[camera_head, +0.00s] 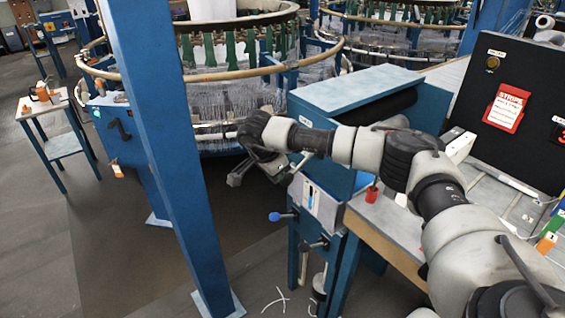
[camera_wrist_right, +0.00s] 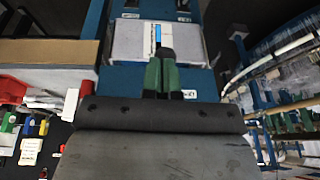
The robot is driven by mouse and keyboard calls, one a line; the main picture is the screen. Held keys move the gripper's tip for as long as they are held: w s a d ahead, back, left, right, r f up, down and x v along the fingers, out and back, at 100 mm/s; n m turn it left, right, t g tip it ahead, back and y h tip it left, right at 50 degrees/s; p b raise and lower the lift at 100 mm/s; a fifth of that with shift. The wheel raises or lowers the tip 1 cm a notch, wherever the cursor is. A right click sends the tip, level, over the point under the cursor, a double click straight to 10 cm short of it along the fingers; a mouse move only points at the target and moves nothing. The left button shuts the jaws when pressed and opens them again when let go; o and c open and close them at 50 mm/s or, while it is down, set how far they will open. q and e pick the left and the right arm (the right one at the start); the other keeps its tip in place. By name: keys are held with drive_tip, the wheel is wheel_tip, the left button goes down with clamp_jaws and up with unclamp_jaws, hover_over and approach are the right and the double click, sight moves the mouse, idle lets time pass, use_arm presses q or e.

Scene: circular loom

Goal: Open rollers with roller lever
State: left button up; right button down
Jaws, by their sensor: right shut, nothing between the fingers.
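A blue roller cabinet (camera_head: 355,88) stands right of the loom, with a dark roller (camera_head: 375,108) in its upper part. On its front, a lever with a blue knob (camera_head: 280,216) sticks out to the left below a white panel (camera_head: 318,203). A second lever with a dark knob (camera_head: 307,246) sits lower. I cannot tell which is the roller lever. My right gripper (camera_wrist_right: 161,60) is shut and empty, its green fingers pointing towards the white panel in the right wrist view (camera_wrist_right: 158,42). In the head view it hangs above and left of the levers, touching neither. My left gripper is out of view.
A blue post (camera_head: 165,140) rises left of my right gripper. The circular loom (camera_head: 230,115) stands behind it. A wooden table (camera_head: 400,240) with a red cup (camera_head: 371,194) and a black control box (camera_head: 510,110) are on the right. The floor before the levers holds white scraps.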

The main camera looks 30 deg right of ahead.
use_arm(q)
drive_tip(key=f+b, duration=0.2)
drive_tip(key=b, duration=0.1)
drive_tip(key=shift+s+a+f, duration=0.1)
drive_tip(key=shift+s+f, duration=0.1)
use_arm(e)
drive_tip(key=s+a+r, duration=0.1)
drive_tip(key=a+r, duration=0.4)
drive_tip(key=a, duration=0.4)
drive_tip(key=shift+s+a+r, duration=0.2)
drive_tip(key=shift+s+a, duration=0.05)
drive_tip(key=shift+s, duration=0.15)
